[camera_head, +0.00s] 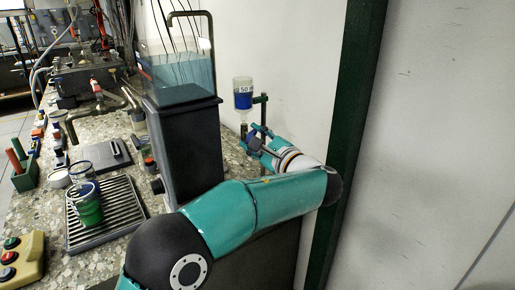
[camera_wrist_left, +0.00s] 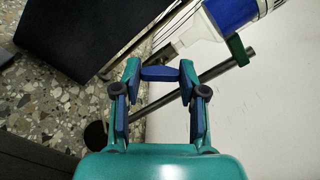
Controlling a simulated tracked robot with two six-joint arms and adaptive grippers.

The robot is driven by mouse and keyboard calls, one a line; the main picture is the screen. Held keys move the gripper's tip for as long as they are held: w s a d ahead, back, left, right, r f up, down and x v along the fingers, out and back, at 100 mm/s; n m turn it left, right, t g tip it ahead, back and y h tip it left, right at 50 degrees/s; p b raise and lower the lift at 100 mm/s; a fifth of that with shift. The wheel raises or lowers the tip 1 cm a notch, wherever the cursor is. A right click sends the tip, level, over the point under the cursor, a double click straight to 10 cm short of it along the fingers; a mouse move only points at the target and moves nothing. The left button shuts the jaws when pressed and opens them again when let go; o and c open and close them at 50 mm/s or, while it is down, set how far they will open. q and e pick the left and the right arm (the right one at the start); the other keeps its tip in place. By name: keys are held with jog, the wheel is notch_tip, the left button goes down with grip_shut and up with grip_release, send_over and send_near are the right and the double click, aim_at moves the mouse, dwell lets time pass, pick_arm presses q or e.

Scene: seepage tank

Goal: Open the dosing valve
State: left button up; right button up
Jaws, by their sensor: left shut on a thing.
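The dosing bottle (camera_head: 243,94), marked 50 and with blue contents, hangs neck down on a stand beside the wall. In the left wrist view its blue part (camera_wrist_left: 232,10) is at the top right. Its neck runs down toward a small blue handle (camera_wrist_left: 160,73), which appears to be the dosing valve's. My left gripper (camera_head: 256,138) is below the bottle. In the left wrist view my left gripper (camera_wrist_left: 160,76) has its fingertips at the two ends of this blue handle and is shut on it. The valve body is mostly hidden. My right gripper is not in view.
The stand's rod (camera_wrist_left: 217,69) and green clamp (camera_wrist_left: 238,50) are close to my fingers. A slatted tray (camera_head: 118,205) holds a green cup (camera_head: 88,205).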

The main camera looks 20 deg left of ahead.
pick_arm(q)
jog(key=shift+s+a+f+n+b, duration=0.1)
jog(key=shift+f+n+b, duration=0.05)
jog(key=shift+n+b, duration=1.65)
jog(key=shift+a+f+n+b, duration=0.15)
jog(key=shift+n+b, duration=0.95)
jog(key=shift+n, duration=1.4)
jog(key=o, duration=1.1)
jog(key=shift+o, duration=0.2)
jog(key=shift+d+r, duration=0.1)
jog(key=shift+d, duration=0.1)
jog(key=v, duration=1.1)
jog(key=shift+s+d, duration=0.25)
jog(key=shift+d, duration=0.05)
